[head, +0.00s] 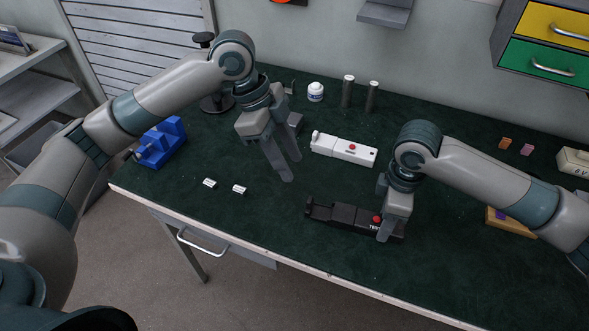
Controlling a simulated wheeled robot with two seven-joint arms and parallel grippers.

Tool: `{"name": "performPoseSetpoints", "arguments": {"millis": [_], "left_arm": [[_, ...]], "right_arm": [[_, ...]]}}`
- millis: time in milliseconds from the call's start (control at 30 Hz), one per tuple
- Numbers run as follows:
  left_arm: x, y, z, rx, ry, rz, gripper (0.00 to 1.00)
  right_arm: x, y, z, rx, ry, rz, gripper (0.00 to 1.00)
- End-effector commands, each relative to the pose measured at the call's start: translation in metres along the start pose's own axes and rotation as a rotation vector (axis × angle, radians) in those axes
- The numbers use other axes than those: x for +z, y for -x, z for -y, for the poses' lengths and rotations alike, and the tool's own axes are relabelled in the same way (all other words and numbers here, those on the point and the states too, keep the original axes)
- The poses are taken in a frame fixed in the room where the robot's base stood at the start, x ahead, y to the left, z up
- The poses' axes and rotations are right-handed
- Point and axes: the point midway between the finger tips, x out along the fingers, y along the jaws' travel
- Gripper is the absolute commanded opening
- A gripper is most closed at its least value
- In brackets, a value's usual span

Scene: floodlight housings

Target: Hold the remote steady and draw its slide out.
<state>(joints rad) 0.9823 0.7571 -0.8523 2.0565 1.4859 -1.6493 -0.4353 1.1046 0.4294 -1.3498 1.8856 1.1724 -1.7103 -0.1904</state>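A white remote-like housing (358,153) with a red button lies flat near the middle of the table, with a raised knob at its left end. My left gripper (291,170) hangs to its left, fingers pointing down and apart, with nothing between them. My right gripper (385,238) points down at the right end of a black device (345,214) marked "TEST" with a red button. It covers part of that end. I cannot tell whether its fingers grip the device. It is apart from the white housing.
Two small white pieces (239,189) lie left of centre. A blue holder (160,142) stands at the left edge. Two dark cylinders (372,97) and a white jar (315,92) stand at the back. A wooden block (510,222) lies at right. The front middle is clear.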

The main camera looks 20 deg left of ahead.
Motion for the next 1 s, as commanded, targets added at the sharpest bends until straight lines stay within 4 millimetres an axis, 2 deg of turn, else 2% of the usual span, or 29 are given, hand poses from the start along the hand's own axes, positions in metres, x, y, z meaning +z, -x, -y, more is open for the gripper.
{"name": "performPoseSetpoints", "arguments": {"millis": [467, 500, 567, 1000], "left_arm": [[0.0000, 0.0043, -0.0005, 0.001, -0.001, 0.000, 0.38], [0.0000, 0.0042, -0.0005, 0.001, -0.001, 0.000, 0.38], [0.0000, 0.0042, -0.0004, 0.001, -0.001, 0.000, 0.38], [-0.0001, 0.0041, -0.0004, 0.001, -0.001, 0.000, 0.38]], "right_arm": [[-0.0003, 0.0000, 0.0001, 0.000, 0.000, -0.001, 0.17], [-0.0003, 0.0000, 0.0001, 0.000, 0.000, -0.001, 0.49], [-0.0002, 0.0000, 0.0001, 0.000, 0.000, -0.001, 0.63], [-0.0003, 0.0044, -0.0003, 0.001, 0.000, -0.001, 0.64]]}}
